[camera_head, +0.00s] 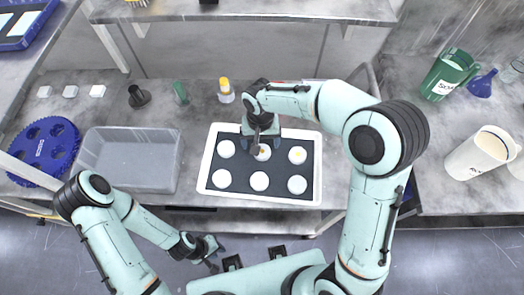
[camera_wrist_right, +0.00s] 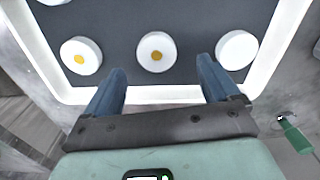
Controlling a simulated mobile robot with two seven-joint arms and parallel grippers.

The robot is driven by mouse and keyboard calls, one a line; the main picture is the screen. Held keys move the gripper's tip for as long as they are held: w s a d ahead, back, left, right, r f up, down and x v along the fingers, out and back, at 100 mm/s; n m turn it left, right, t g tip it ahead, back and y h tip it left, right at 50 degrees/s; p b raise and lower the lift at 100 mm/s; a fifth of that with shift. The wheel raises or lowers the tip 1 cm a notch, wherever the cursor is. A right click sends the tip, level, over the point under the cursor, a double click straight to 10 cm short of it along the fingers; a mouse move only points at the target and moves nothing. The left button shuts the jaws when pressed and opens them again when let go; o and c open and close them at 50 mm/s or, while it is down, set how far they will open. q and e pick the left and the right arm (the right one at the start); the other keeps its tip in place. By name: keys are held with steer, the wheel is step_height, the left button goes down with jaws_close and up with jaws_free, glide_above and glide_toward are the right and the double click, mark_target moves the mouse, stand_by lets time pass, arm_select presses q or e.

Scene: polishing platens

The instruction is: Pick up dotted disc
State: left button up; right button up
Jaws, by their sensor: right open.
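A white-rimmed tray (camera_head: 205,165) with a dark mat holds two rows of white discs. Two discs in the back row bear a yellow dot: the middle dotted disc (camera_head: 263,153) and the right dotted disc (camera_head: 297,155). The wrist view shows the middle dotted disc (camera_wrist_right: 156,52) and the other dotted disc (camera_wrist_right: 81,56) beside it. My right gripper (camera_head: 262,146) is open over the tray's back edge, partly hiding the middle disc. In the wrist view its fingers (camera_wrist_right: 160,72) point toward that disc, apart, with nothing between them. My left gripper (camera_head: 210,254) hangs in front of the table.
A clear grey bin (camera_head: 131,185) and a blue toothed disc (camera_head: 45,150) are left of the tray. White (camera_head: 476,154) and green (camera_head: 447,76) jugs stand right. A shelf (camera_head: 240,9) overhangs the back.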

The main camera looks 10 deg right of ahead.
mark_target(262, 150)
steer(key=shift+d+f, duration=0.15)
steer(key=shift+f, duration=1.2)
steer(key=shift+d+f, duration=0.1)
steer(key=shift+f, duration=1.25)
steer(key=c, duration=1.2)
